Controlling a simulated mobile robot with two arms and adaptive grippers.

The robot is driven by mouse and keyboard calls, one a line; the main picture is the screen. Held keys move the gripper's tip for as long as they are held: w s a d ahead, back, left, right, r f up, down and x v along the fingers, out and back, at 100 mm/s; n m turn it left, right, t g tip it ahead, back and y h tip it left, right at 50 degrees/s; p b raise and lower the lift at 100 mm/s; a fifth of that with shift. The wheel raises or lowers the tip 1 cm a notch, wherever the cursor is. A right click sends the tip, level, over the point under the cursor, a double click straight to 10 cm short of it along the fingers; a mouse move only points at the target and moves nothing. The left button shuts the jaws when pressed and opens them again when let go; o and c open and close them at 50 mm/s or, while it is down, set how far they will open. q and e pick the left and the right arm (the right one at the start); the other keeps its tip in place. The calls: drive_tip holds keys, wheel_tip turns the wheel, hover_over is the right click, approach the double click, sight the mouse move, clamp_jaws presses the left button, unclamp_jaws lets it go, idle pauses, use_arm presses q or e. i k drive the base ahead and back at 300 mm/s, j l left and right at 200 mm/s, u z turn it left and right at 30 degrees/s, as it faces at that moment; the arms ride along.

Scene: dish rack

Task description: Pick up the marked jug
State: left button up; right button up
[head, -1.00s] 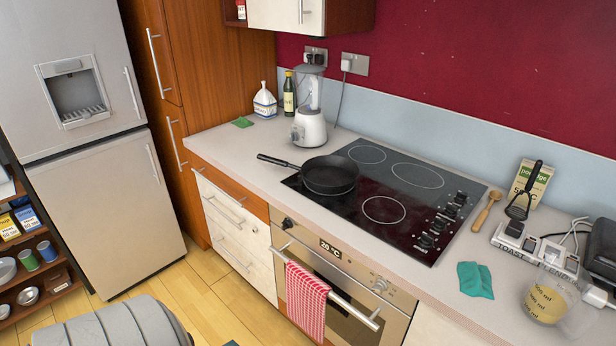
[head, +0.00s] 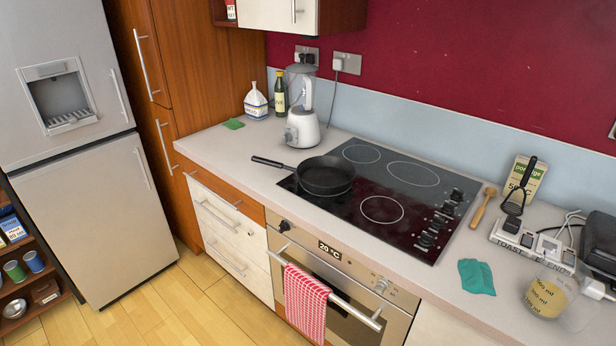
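The marked jug (head: 549,297) is a clear measuring jug with "ml" lettering and a yellowish content or tint. It stands on the countertop at the lower right of the head view. Its right side runs close to the picture's edge and is hard to make out. Neither of my grippers shows in the head view.
A green cloth (head: 477,277) lies left of the jug. A labelled power strip (head: 530,243) with plugs and a black appliance (head: 601,247) are behind it. The black pan (head: 326,176) sits on the hob (head: 385,208). The floor (head: 190,310) before the oven is clear.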

sight(559, 293)
drive_tip(key=i+j+z, duration=0.1)
drive_tip(key=z, duration=0.35)
drive_tip(key=j+z, duration=0.1)
drive_tip(key=z, duration=0.35)
drive_tip(key=i+j+z, duration=0.1)
drive_tip(key=z, duration=0.35)
